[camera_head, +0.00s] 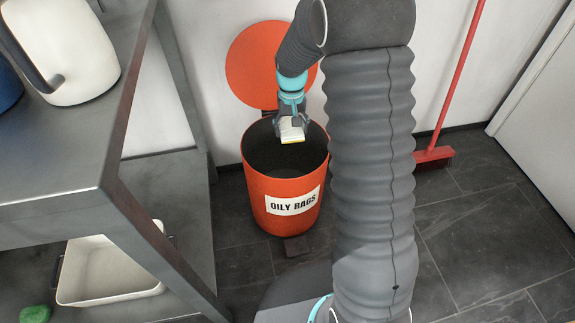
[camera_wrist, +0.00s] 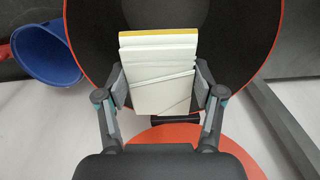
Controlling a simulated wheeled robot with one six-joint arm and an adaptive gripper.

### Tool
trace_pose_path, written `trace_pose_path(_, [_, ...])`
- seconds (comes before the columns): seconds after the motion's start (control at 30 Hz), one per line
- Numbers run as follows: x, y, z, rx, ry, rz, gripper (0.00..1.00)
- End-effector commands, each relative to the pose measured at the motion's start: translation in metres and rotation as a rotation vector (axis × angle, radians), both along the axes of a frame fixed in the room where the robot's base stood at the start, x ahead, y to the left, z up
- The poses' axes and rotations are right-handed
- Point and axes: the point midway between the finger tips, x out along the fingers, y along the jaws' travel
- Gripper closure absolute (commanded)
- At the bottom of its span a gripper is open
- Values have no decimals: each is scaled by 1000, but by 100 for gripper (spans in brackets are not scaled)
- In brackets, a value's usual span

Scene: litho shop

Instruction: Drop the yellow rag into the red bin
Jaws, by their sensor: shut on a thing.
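The red bin (camera_head: 262,200) is orange-red, round, open and labelled "OILY RAGS". It stands on the floor with its round lid (camera_head: 255,65) raised behind it. My gripper (camera_head: 291,122) is above the bin's mouth, toward its back right. It is shut on a pale, layered, block-like thing (camera_head: 292,132) with a yellow edge, which I take to be the folded yellow rag. In the wrist view this thing (camera_wrist: 158,75) is pinched between both fingers, mostly cream-white with a yellow strip at its far end. The bin's dark inside (camera_wrist: 225,30) lies below it.
A grey metal shelf unit (camera_head: 75,140) stands at the left, with a white jug (camera_head: 75,60) on top and a white tray (camera_head: 110,275) below. A red broom (camera_head: 433,155) leans at the right. A blue bucket (camera_wrist: 48,55) shows in the wrist view.

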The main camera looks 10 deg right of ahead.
Motion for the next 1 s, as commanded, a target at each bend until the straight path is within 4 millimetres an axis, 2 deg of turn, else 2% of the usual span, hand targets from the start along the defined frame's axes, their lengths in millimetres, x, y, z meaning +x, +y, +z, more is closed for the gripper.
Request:
trace_pose_path(0.03, [0,-1,-11,0,1,-1,60])
trace_pose_path(0.23, [0,-2,-29,0,-1,-3,60])
trace_pose_path(0.6, [0,-3,-33,0,-1,-5,60])
trace_pose_path(0.63, [0,-3,-33,0,-1,-5,25])
trace_pose_path(0.7, [0,-3,-33,0,-1,-5,7])
trace_pose_path(0.73, [0,-3,-33,0,-1,-5,3])
trace_pose_path(1.0, [0,-3,-33,0,-1,-5,3])
